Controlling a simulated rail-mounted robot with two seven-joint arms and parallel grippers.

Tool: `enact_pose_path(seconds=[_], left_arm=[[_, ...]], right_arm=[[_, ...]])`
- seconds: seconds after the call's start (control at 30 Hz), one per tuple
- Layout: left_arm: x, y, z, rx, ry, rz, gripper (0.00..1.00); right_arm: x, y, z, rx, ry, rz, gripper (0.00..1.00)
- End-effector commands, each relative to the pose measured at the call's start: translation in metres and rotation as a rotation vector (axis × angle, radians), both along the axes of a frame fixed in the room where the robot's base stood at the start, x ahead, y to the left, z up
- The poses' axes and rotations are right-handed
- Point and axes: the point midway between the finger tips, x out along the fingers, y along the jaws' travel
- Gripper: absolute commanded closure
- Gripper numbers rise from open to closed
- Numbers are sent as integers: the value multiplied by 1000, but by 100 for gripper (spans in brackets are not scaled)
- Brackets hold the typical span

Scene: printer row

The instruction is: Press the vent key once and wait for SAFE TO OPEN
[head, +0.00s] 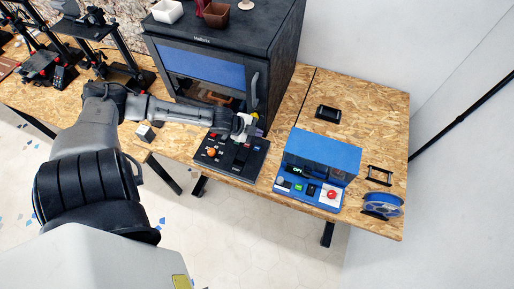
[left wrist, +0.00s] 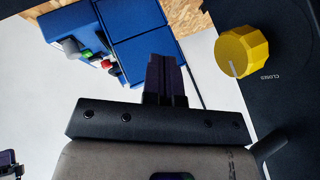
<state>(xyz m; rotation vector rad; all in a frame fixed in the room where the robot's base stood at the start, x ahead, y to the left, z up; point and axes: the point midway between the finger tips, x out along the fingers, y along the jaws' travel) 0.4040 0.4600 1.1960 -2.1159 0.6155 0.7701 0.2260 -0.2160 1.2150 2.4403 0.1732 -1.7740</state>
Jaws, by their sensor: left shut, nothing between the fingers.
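A black control panel (head: 216,164) with an orange knob and small coloured keys lies in front of the dark enclosure (head: 212,62). My left gripper (head: 239,147) hangs over this panel's back right part, pointing down, and hides some of it. In the left wrist view its fingers (left wrist: 164,72) are shut together and empty. A yellow knob (left wrist: 242,51) marked CLOSED is to the right of the fingers there, apart from them. No vent key and no SAFE TO OPEN message can be read in these frames. My right gripper is not in view.
A blue unit (head: 322,152) with a small lit display and a red button stands right of the panel. A blue spool (head: 382,205) and a black frame (head: 379,175) lie near the wooden table's right end. A black tray (head: 327,113) lies behind the blue unit.

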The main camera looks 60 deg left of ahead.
Motion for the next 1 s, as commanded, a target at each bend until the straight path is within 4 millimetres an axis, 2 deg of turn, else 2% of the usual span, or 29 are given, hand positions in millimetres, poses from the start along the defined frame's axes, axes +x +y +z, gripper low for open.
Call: enact_pose_path(seconds=[0.27,0.63,0.83,1.0], left_arm=[[0,0,-21,-1,1,0,100],[0,-1,-66,0,1,-1,100],[0,0,-82,0,1,0,100],[0,0,-87,0,0,0,100]], right_arm=[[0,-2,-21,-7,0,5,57],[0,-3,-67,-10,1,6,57],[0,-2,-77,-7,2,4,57],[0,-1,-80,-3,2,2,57]])
